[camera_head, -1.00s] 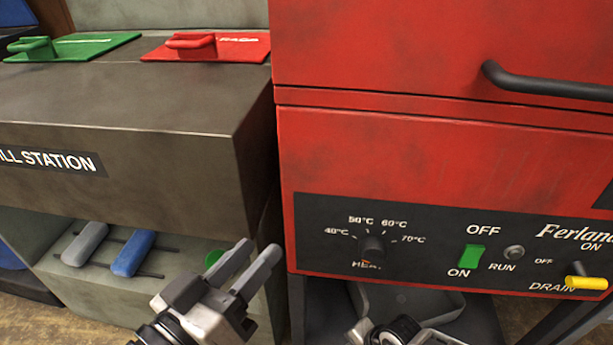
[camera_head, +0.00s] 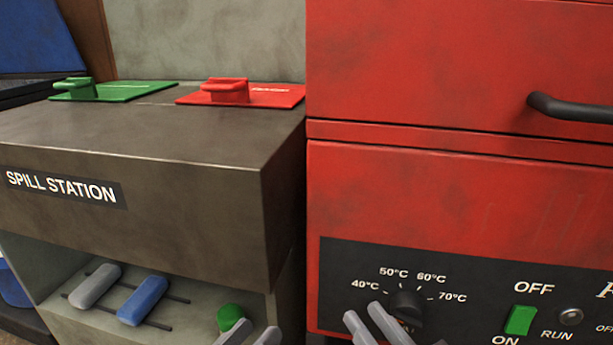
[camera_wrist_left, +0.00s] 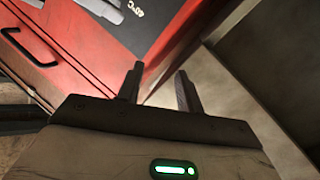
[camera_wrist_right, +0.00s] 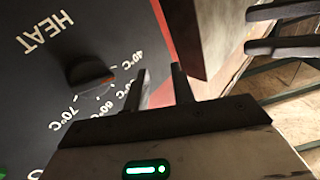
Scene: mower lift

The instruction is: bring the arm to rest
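My left gripper (camera_head: 254,332) is at the bottom edge of the head view, in front of the spill station's lower shelf. Its two fingers stand apart with nothing between them, as the left wrist view (camera_wrist_left: 158,85) shows. My right gripper (camera_head: 368,316) is in front of the red machine's panel, by the heat dial (camera_head: 407,305). Its fingers are apart and empty in the right wrist view (camera_wrist_right: 157,84). The dial also shows in that view (camera_wrist_right: 90,72); whether the gripper touches the panel I cannot tell. Most of both arms is hidden below the head view.
The red machine (camera_head: 440,190) fills the right, with a black handle (camera_head: 570,107) and a green switch (camera_head: 520,320). The spill station (camera_head: 150,150) stands left of it, with green (camera_head: 120,91) and red (camera_head: 265,95) lids on top. Grey (camera_head: 95,285) and blue (camera_head: 142,300) handled items lie on its shelf.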

